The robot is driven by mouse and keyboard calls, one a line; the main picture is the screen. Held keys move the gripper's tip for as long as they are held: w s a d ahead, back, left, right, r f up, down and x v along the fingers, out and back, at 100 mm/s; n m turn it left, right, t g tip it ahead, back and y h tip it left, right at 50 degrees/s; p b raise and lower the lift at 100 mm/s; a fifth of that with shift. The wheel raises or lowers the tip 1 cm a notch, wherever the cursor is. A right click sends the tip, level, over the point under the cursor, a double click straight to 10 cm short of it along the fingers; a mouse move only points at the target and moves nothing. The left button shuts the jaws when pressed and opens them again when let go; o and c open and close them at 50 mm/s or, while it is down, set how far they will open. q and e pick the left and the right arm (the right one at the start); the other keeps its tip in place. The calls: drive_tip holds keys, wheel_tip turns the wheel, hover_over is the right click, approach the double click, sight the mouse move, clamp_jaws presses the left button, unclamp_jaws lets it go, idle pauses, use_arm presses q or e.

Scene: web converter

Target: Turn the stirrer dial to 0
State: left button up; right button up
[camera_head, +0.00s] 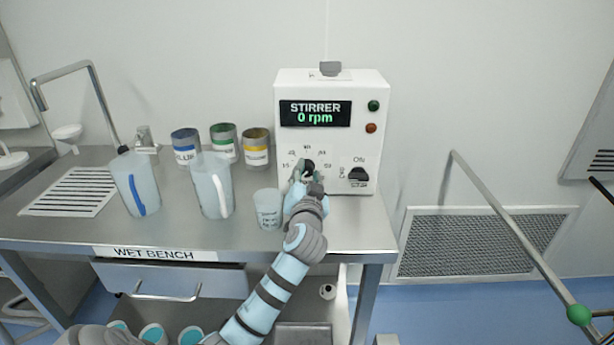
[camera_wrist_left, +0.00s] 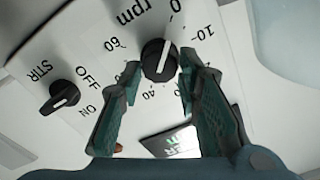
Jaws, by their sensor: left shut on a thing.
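The stirrer (camera_head: 330,86) is a white box at the back of the bench, and its display (camera_head: 316,114) reads "0 rpm". Its black dial (camera_head: 308,165) sits low on the front, with a numbered scale around it. In the left wrist view the dial (camera_wrist_left: 159,60) shows a white line pointing roughly along the 0 side of the scale. My left gripper (camera_head: 304,178) is at the front panel, its teal fingers (camera_wrist_left: 160,68) on either side of the dial and shut on it. My right gripper is not in view.
A black ON/OFF switch (camera_head: 358,174) is right of the dial. A small cup (camera_head: 268,209) stands close left of my left arm. Two clear jugs (camera_head: 213,186) and several labelled cans (camera_head: 256,147) stand further left on the wet bench (camera_head: 90,232).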

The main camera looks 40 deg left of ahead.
use_arm(q)
drive_tip(key=shift+f, duration=0.25)
drive_tip(key=o, duration=1.1)
drive_tip(key=shift+r, duration=0.15)
drive_tip(key=shift+o, duration=0.2)
drive_tip(key=v, duration=1.2)
drive_tip(key=shift+s+d, duration=0.1)
